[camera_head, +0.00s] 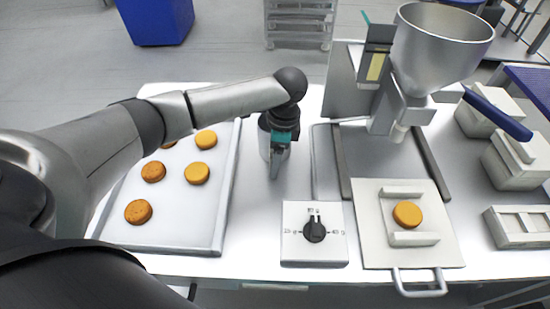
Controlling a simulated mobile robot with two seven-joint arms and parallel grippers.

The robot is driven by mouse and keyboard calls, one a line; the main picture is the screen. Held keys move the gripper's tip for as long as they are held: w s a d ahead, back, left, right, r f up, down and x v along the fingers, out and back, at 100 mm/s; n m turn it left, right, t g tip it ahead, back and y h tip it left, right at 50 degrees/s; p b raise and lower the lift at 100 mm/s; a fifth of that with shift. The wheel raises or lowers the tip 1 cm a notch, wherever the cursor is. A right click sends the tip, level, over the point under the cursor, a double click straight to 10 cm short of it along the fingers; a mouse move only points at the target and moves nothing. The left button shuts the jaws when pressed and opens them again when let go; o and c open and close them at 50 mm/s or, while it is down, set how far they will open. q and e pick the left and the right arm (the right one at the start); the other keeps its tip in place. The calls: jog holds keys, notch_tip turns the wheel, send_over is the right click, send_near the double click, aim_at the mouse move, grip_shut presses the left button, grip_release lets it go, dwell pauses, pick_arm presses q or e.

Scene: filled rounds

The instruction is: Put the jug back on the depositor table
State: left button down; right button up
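The depositor (397,105) stands at the back right of the bright table (262,225), with a metal hopper (443,48) on top and a nozzle pointing down. I cannot make out a jug in this view. My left arm reaches in from the left across the tray. My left gripper (277,168) points down over the middle of the table, between the tray and the depositor. Its fingers are seen nearly edge-on, so I cannot tell whether they are open or shut, and I see nothing clearly held. My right gripper is not in view.
A tray (217,222) with several round cakes (196,173) lies at left, partly behind my arm. A dial box (314,245) is at the front. A handled plate (376,200) holds one cake (407,214). Pale containers (518,160) and a blue bar (497,113) are at right.

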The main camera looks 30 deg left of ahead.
pick_arm(q)
grip_release()
dwell(0.3)
notch_tip(320, 180, up, 12)
jog(key=d+p, duration=0.1)
jog(key=p, duration=0.2)
jog(key=shift+w+d, duration=0.15)
jog(key=shift+w, duration=0.2)
